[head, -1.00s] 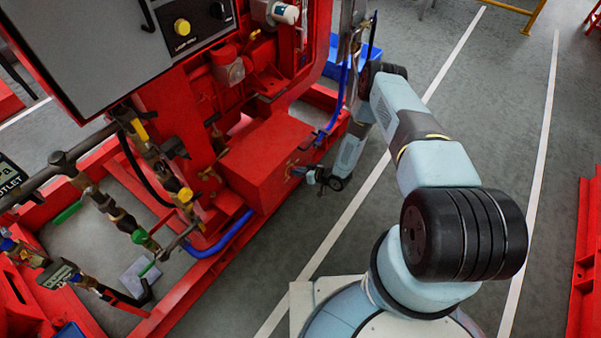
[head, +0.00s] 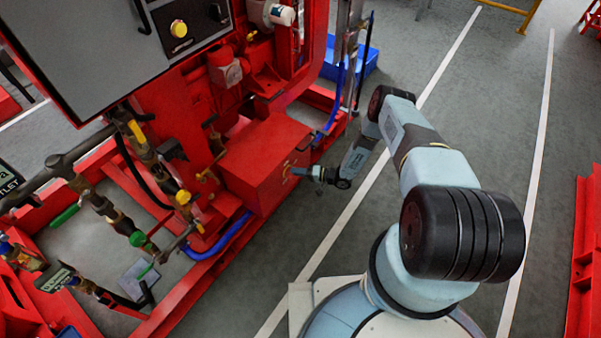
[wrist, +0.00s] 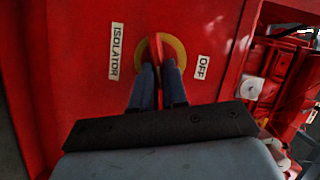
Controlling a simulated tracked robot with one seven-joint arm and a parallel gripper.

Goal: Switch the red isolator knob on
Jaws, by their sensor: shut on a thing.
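The red isolator knob (wrist: 156,48) sits on a round yellow plate (wrist: 176,52) on the red box face in the wrist view. Its bar runs roughly up and down in that picture. A white "ISOLATOR" label (wrist: 116,51) is to its left and a white "OFF" label (wrist: 203,67) to its right. My gripper (wrist: 159,72) is shut on the knob, one dark finger on each side. In the head view my gripper (head: 300,172) reaches the front of the red box (head: 262,152). The knob is too small there to tell its angle.
The red pumpset frame, pipes and valves (head: 130,215) lie left of my arm. A blue hose (head: 225,240) runs low in front of the box. A grey control panel (head: 100,45) overhangs at upper left. Grey floor (head: 400,190) is open around my arm.

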